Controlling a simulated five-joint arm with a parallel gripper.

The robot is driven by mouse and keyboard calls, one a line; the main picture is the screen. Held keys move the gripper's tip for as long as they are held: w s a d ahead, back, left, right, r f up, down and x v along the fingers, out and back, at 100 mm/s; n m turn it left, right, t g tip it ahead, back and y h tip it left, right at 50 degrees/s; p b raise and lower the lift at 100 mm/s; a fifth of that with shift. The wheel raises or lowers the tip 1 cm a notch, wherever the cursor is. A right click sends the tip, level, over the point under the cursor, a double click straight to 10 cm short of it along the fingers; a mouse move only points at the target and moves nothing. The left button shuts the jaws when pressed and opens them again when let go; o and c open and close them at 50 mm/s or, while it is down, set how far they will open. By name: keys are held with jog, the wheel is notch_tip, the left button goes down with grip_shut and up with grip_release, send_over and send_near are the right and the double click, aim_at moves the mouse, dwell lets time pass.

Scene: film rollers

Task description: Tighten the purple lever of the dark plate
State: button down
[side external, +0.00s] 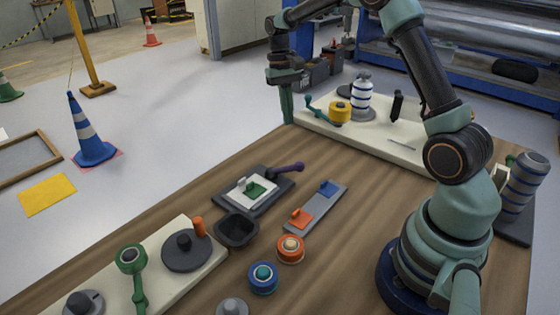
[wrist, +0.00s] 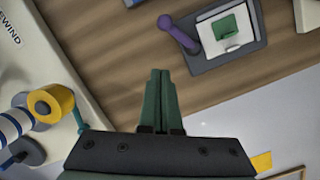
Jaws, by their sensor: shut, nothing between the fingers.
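The dark plate (side external: 229,205) lies on the wooden table, with a white piece and a green block on top. Its purple lever (side external: 288,169) sticks out from the plate's far right corner. In the wrist view the dark plate (wrist: 258,38) is at the upper right, and the purple lever (wrist: 178,34) slants up and left from its corner. My gripper (side external: 287,118) points down near the table's far edge, beyond the lever and apart from it. In the wrist view the green fingers of my gripper (wrist: 160,72) are together and empty, below the lever in the picture.
A cream panel (side external: 385,149) with a yellow knob (side external: 340,112), a teal lever and a striped roller (side external: 361,98) stands close right of my gripper. A black tray (side external: 237,229) and a grey plate (side external: 328,205) with orange and blue blocks flank the dark plate.

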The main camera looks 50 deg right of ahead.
jog(key=s+v, duration=0.1)
jog(key=v, duration=0.2)
jog(key=m+t, duration=0.1)
jog(key=m, duration=0.2)
send_over(285, 169)
jog(key=d, duration=0.4)
notch_tip(285, 169, down, 10)
jog(key=shift+a+f, duration=0.3)
jog(key=shift+a, duration=0.05)
